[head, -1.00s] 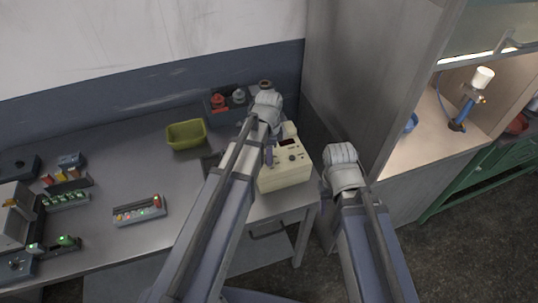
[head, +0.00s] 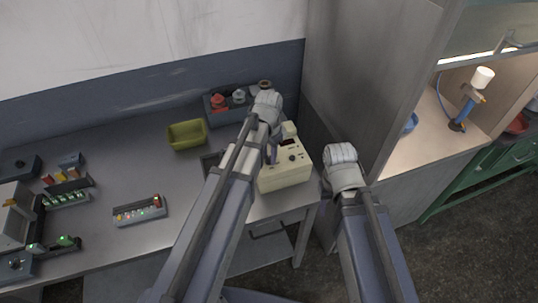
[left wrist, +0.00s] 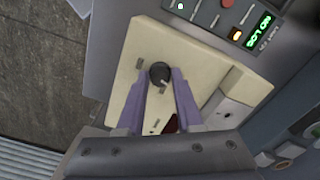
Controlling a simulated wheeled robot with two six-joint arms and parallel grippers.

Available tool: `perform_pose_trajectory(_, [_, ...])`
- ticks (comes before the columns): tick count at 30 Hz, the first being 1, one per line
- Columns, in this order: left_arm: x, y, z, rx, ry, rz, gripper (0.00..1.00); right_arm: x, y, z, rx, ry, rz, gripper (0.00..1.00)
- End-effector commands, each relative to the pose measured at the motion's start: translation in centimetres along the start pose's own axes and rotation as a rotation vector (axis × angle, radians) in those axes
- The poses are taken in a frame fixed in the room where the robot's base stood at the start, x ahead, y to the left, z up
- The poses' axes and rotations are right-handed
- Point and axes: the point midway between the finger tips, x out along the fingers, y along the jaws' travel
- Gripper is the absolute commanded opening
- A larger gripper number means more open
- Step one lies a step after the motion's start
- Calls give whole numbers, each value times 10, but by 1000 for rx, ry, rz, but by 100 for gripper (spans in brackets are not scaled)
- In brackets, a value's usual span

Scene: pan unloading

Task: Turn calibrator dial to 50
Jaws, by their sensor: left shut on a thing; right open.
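The calibrator (head: 285,177) is a cream box near the right end of the grey table. In the left wrist view its panel (left wrist: 148,42) fills the middle, with a round black dial (left wrist: 159,72) carrying a pale mark. My left gripper (left wrist: 161,82) has its purple fingers closed on either side of the dial. In the head view my left gripper (head: 272,155) is at the box's top, its fingers partly hidden by the arm. The dial's scale and the reading on the dark red display (left wrist: 171,124) are not legible. My right gripper (head: 341,155) is over the gap right of the table, open; its fingers are hidden.
A yellow-green bin (head: 187,135) and a dark rack with a red-capped item (head: 218,102) stand behind. Several small devices (head: 138,211) lie left. A tall grey cabinet (head: 374,80) stands right. Beside the calibrator, a device shows green text (left wrist: 257,30).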

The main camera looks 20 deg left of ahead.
Motion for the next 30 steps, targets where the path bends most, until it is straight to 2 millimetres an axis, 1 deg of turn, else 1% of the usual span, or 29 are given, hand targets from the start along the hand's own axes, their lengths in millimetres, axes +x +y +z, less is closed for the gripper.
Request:
perform_pose_trajectory(6, [0, 0, 0, -151, 0, 0, 0, 0, 0, 0, 0, 0, 0, 50])
perform_pose_trajectory(12, [0, 0, 0, -246, 0, 0, 0, 0, 0, 0, 0, 0, 0, 50])
perform_pose_trajectory(20, [0, 0, 0, -305, -1, 0, 0, 0, 0, 0, 0, 0, 0, 50])
perform_pose_trajectory(30, [0, 0, 0, -315, -1, 1, 0, 0, 0, 0, 0, 0, 0, 50])
